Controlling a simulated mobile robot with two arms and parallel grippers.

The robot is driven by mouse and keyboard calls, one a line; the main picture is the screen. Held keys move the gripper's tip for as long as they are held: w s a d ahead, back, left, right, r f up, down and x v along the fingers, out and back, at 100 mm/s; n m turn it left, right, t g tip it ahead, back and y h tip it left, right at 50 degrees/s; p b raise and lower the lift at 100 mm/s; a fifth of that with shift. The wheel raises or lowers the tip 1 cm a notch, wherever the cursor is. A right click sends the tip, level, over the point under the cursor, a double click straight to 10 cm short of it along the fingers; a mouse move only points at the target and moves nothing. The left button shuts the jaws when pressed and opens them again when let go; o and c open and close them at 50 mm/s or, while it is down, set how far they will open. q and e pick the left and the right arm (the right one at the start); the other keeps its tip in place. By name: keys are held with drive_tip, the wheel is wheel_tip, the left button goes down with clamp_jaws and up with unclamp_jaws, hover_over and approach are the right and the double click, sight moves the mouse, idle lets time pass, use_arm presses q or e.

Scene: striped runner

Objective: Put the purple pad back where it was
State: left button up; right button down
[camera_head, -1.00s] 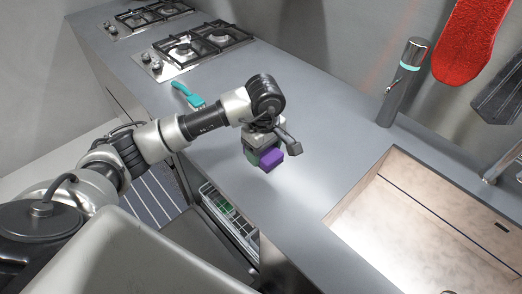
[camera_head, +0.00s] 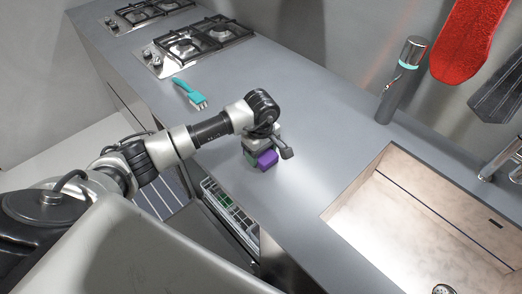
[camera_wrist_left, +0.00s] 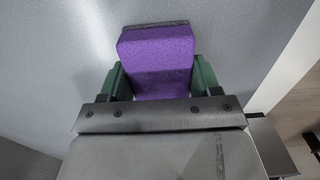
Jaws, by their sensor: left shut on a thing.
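The purple pad (camera_head: 266,159) is a small block near the front edge of the grey counter. My left gripper (camera_head: 258,158) is shut on it, pointing down at the counter. In the left wrist view the purple pad (camera_wrist_left: 157,60) sits between the two green fingers of my left gripper (camera_wrist_left: 160,82), with a dark layer along its far edge. I cannot tell whether its underside touches the counter. My right gripper is not in view.
A teal brush (camera_head: 190,94) lies on the counter (camera_head: 310,130) behind my arm. Gas hobs (camera_head: 203,42) are at the back left. A sink (camera_head: 420,225) and a dispenser (camera_head: 402,80) are to the right. An open drawer or rack (camera_head: 228,210) shows below the counter's front edge.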

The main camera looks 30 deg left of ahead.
use_arm(q)
drive_tip(key=o, duration=0.9)
drive_tip(key=shift+r+b, duration=1.4)
drive_tip(key=shift+r, duration=4.7)
